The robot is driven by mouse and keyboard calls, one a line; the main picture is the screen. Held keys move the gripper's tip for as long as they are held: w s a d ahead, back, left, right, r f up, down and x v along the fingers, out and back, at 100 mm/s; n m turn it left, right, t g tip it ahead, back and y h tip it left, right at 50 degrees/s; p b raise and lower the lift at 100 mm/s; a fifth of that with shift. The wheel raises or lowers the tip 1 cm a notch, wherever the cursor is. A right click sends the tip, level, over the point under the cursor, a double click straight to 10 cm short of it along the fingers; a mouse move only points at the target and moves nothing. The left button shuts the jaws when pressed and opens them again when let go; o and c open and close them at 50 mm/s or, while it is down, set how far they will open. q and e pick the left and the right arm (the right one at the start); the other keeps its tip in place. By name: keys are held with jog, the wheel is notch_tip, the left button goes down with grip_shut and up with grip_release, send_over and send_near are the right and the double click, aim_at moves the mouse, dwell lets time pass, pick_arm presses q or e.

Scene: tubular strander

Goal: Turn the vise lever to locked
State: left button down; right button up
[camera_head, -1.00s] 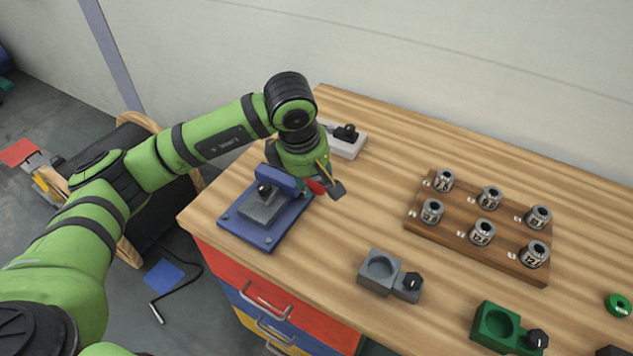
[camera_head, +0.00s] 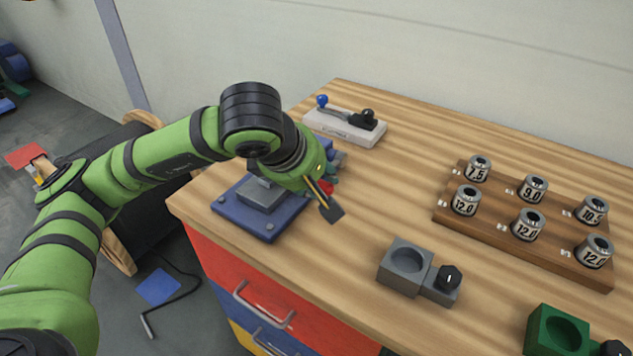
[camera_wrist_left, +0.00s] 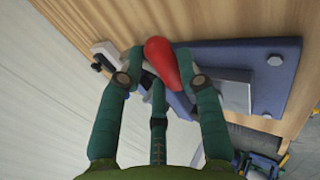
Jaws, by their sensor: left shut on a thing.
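The blue vise (camera_head: 230,212) with its grey block (camera_head: 262,194) stands on the left end of the wooden bench. My left gripper (camera_head: 325,184) is over the right side of the vise and hides part of it. The red lever handle (camera_head: 327,188) shows beside the gripper in the head view. In the left wrist view my left gripper (camera_wrist_left: 162,80) is shut on the red lever handle (camera_wrist_left: 163,62), which lies between its green fingers. The vise's blue base (camera_wrist_left: 272,62) is to the right there. The lever's lower end is hidden. My right gripper is out of view.
A white-based toggle clamp (camera_head: 345,130) with a blue knob stands behind the vise. A grey fixture (camera_head: 405,266) is on the front right, and a wooden rack (camera_head: 480,232) with several metal dies is farther right. Bare bench lies between the gripper and the rack.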

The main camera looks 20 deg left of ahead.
pick_arm(q)
jog(key=shift+f, duration=0.1)
jog(key=c, duration=0.8)
grip_release()
jog(key=shift+d, duration=0.1)
jog(key=shift+c, duration=0.2)
jog(key=shift+w, duration=0.1)
jog(key=v, duration=1.2)
